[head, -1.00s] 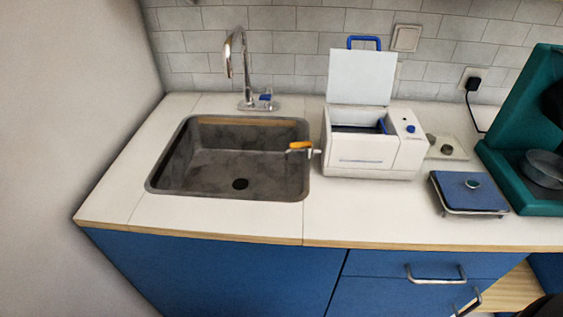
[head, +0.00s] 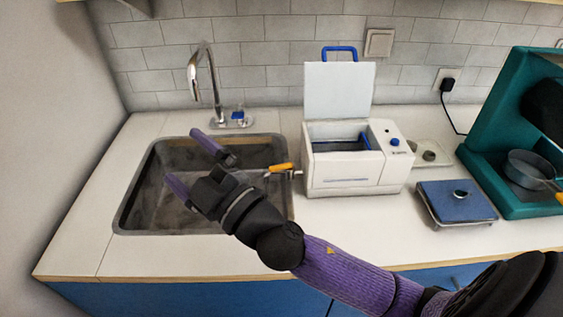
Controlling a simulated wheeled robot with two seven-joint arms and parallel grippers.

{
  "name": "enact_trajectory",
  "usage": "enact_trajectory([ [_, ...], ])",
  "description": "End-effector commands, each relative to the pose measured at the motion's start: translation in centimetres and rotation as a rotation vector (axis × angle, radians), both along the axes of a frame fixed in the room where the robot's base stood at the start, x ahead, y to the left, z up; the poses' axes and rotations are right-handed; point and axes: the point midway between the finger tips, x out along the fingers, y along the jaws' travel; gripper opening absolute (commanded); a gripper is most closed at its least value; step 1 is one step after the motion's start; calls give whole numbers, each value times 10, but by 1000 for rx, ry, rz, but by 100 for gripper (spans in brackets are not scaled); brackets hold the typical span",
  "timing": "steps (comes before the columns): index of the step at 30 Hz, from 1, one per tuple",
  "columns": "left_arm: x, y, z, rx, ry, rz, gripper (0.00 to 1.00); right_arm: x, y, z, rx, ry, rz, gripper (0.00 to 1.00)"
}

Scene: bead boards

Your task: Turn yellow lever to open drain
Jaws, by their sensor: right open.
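The yellow lever (head: 280,167) sticks out to the left from the lower left side of a white box-shaped machine (head: 345,172), over the right rim of the sink. My right gripper (head: 180,160) is open and empty, with its two purple fingers apart over the sink basin (head: 150,215). It is to the left of the lever and does not touch it. My right arm crosses the front of the counter and hides part of the basin, including its drain hole. My left gripper is not in view.
A chrome faucet (head: 213,85) stands behind the sink. The machine's white lid (head: 338,90) stands open. A blue scale (head: 457,201) and a teal machine (head: 500,150) with a pan (head: 532,169) stand to the right. The left counter (head: 85,225) is clear.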

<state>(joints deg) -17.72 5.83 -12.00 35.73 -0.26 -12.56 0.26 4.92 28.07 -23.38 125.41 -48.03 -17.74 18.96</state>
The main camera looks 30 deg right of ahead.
Motion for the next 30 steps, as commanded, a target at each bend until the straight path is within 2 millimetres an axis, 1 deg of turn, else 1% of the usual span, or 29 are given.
enact_trajectory([
  [1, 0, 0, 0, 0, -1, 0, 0, -1, 20, 18, -134, -132, 118, 100],
  [2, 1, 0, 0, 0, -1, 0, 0, -4, 35, 25, -244, -215, 212, 100],
  [3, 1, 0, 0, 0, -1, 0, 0, -9, 54, 26, -424, -307, 346, 100],
  [4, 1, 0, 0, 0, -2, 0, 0, -13, 65, 19, -584, -357, 452, 100],
  [5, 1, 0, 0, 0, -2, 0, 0, -14, 69, 5, -763, -378, 553, 100],
  [6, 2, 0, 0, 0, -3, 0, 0, -11, 61, -18, -1013, -356, 667, 100],
  [7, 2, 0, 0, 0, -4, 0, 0, -5, 46, -35, -1199, -302, 731, 100],
  [8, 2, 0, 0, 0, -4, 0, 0, 3, 23, -50, -1371, -219, 774, 100],
  [9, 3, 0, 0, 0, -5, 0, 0, 13, -14, -64, -1574, -77, 801, 100],
  [11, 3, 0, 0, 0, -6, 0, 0, 24, -74, -70, -1806, 168, 790, 100],
  [12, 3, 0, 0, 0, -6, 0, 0, 27, -111, -68, -1909, 325, 760, 100],
  [13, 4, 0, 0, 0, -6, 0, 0, 27, -133, -64, -1961, 426, 736, 100],
  [15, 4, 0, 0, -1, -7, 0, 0, 25, -168, -56, -2030, 597, 686, 100],
  [17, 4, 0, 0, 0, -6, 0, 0, 23, -183, -53, -2054, 675, 662, 100],
  [18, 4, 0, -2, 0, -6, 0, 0, 24, -187, -55, -2059, 698, 657, 100],
  [20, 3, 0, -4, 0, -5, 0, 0, 26, -189, -64, -2060, 708, 658, 100],
  [24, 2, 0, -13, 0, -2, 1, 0, 39, -191, -98, -2059, 702, 662, 100],
  [27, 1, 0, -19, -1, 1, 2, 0, 47, -194, -119, -2059, 700, 663, 100],
  [30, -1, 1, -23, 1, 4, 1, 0, 54, -195, -135, -2059, 696, 662, 100],
])
